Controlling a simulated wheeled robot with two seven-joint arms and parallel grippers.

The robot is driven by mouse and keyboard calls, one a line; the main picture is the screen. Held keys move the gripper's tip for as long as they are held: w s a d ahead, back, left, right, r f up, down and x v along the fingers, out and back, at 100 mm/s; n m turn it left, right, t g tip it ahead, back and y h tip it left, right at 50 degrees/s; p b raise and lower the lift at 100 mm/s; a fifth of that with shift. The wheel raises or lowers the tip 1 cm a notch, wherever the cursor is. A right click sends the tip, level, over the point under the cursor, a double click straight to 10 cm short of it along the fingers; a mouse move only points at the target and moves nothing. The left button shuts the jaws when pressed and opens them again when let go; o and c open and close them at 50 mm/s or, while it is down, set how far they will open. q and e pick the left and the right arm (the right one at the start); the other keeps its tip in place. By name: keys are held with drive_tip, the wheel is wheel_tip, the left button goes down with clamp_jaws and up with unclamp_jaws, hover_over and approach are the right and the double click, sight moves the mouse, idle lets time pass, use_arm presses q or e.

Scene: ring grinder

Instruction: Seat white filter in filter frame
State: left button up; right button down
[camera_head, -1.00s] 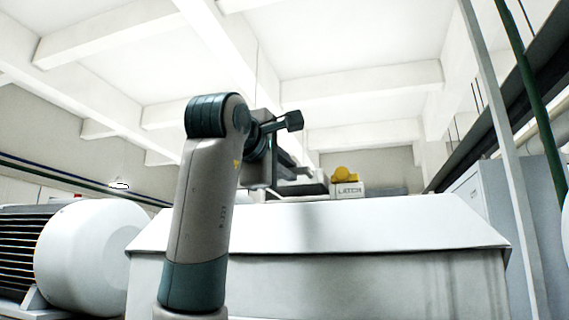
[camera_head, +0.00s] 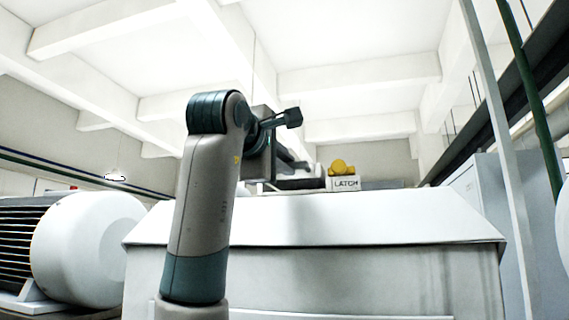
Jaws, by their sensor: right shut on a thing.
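My right arm rises in front of the camera, and its forearm leads away behind the elbow. My right gripper (camera_head: 289,155) is small and dark, beyond the elbow and above the back of a white machine. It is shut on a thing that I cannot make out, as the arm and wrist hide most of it. A dark, flat part shows just below the gripper; I cannot tell whether it is the filter frame. I cannot pick out the white filter. My left gripper is not in view.
The white machine housing (camera_head: 390,216) with a sloped cover fills the lower middle. A yellow knob (camera_head: 342,167) sits above a white block marked LATCH (camera_head: 345,184). A white motor (camera_head: 78,242) stands at left. A grey cabinet (camera_head: 486,195) and green pipe (camera_head: 535,95) are at right.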

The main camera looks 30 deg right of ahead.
drive_tip(key=shift+x, duration=1.3)
drive_tip(key=shift+a+f+b, duration=0.15)
drive_tip(key=shift+f+b, duration=0.05)
drive_tip(key=shift+b, duration=0.1)
idle(0.6)
drive_tip(key=shift+w+f+b, duration=0.1)
drive_tip(key=shift+f+b, duration=1.15)
drive_tip(key=c, duration=1.7)
unclamp_jaws()
drive_tip(key=shift+a+f, duration=0.1)
